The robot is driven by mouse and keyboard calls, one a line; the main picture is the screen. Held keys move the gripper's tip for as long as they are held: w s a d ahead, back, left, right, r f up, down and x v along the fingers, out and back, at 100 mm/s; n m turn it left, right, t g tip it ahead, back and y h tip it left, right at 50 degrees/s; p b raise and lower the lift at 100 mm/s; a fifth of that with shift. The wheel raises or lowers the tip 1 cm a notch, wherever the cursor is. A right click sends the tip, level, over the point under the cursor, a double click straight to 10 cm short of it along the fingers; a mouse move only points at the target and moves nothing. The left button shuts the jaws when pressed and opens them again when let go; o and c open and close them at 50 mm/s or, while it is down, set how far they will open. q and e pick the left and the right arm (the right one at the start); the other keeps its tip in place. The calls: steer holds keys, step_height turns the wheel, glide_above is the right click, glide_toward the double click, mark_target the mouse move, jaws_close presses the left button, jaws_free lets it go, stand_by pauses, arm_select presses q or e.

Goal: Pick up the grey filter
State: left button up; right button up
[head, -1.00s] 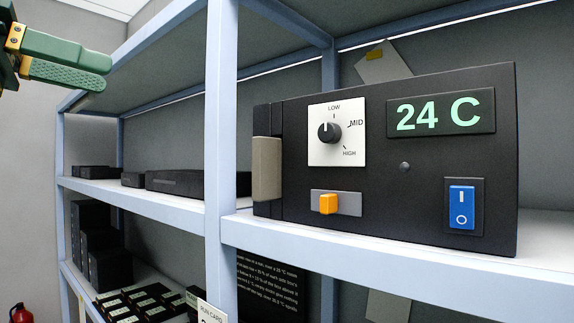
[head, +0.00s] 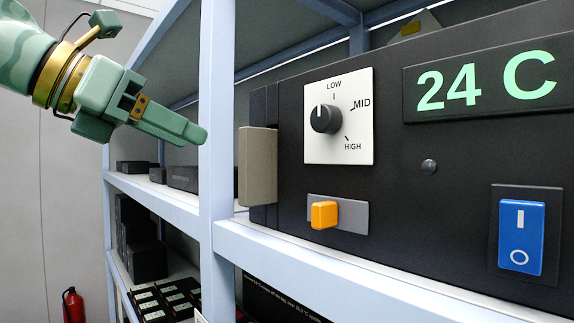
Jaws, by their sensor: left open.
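The grey filter appears to be the grey-beige upright block (head: 257,167) set at the left end of a black device (head: 450,180) on the shelf. Its front face sticks out from the device. My left gripper (head: 198,134) is open and empty, left of the block and a little above its middle in the picture. Its fingers point right, toward the block, with a gap between. One finger mostly hides the other. My right gripper is not in view.
A pale blue shelf post (head: 217,100) stands just left of the block, behind my fingertips in the picture. The device carries a dial (head: 325,118), an orange slider (head: 324,214) and a blue switch (head: 520,235). Dark boxes (head: 185,178) lie farther along the shelf.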

mark_target(241, 160)
arm_select(q)
steer(key=x, duration=0.6)
steer(key=shift+r, duration=0.15)
steer(key=shift+w+d+p, duration=0.2)
steer(key=shift+d+p, duration=0.1)
steer(key=shift+p, duration=0.05)
steer(key=shift+w+d+f, duration=0.15)
steer(key=shift+d+f, duration=0.1)
steer(key=shift+f, duration=0.05)
steer(key=p+x, duration=0.1)
steer(key=x, duration=0.3)
steer(key=shift+d, duration=0.2)
steer(key=shift+a, duration=0.2)
steer(key=c, duration=0.7)
jaws_close()
